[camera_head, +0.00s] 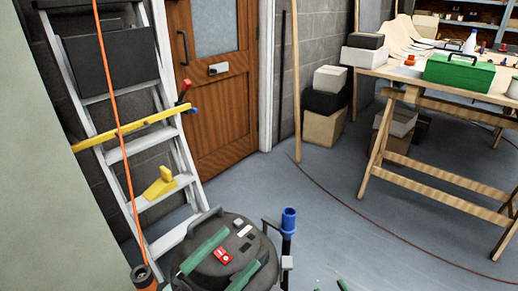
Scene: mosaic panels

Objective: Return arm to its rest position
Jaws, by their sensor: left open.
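A white stepladder (117,154) with a yellow level (133,134) stands left. A blue-topped tube (288,219) rises beside the vacuum. A wooden workbench (440,186) with a green toolbox (457,72) stands right. A cable crosses the mostly clear grey floor (330,215).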

